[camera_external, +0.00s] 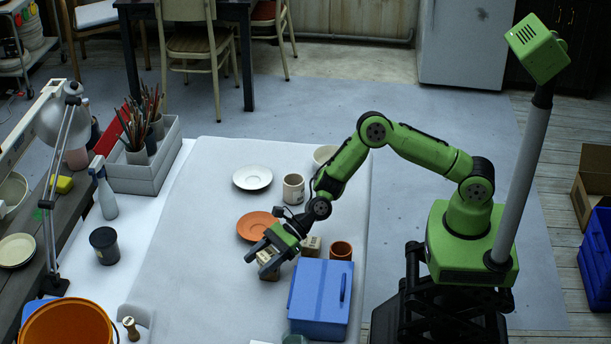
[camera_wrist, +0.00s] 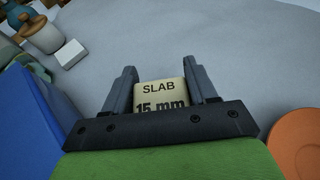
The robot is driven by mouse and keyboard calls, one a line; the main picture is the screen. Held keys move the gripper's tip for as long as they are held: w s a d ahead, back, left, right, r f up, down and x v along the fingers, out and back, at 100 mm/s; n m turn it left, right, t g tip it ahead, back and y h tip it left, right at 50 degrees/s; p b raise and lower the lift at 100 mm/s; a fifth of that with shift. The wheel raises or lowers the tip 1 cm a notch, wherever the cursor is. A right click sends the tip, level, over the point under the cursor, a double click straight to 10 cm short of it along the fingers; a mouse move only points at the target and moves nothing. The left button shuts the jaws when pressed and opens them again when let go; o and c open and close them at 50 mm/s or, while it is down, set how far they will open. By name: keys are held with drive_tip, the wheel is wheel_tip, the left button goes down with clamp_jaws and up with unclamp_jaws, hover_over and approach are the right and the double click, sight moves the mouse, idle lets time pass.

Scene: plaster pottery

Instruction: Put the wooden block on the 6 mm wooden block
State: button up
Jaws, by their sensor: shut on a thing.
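In the wrist view the held block (camera_wrist: 160,96) shows "SLAB 15 mm" between the two fingers of my gripper (camera_wrist: 162,88). A brownish edge (camera_external: 269,276) shows just below the held block; I cannot tell whether it is another block or whether they touch. Another pale block (camera_external: 311,246) stands right of my gripper, beside the brown cup; its marking is too small to read. No 6 mm marking is readable.
The blue box (camera_external: 320,294) stands close to the right of my gripper, and the orange saucer (camera_external: 257,225) lies behind it. A brown cup (camera_external: 341,251), a pale mug (camera_external: 293,189) and a white saucer (camera_external: 252,177) are nearby. The table left of my gripper (camera_external: 190,255) is clear.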

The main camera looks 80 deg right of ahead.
drive_tip(key=o, duration=1)
drive_tip(key=shift+o, duration=0.2)
drive_tip(key=shift+r, duration=0.2)
drive_tip(key=s+d+r+n+g+h, duration=0.1)
drive_tip(key=s+d+r+n+h, duration=0.2)
drive_tip(key=s+d+r+n, duration=0.4)
drive_tip(key=s+d+r+n+g+h+p, duration=0.1)
drive_tip(key=s+d+r+n+h, duration=0.2)
drive_tip(key=s, duration=1.6)
drive_tip(key=s+d+r+n+g+h+p, duration=0.1)
drive_tip(key=s+d+r+n+h, duration=0.2)
drive_tip(key=s+d+r+n, duration=0.8)
drive_tip(key=s+d+n, duration=0.3)
drive_tip(key=n, duration=0.3)
drive_tip(key=shift+d+r+g, duration=0.15)
drive_tip(key=shift+r+g, duration=0.05)
drive_tip(key=shift+g, duration=0.2)
drive_tip(key=shift+s+r, duration=0.1)
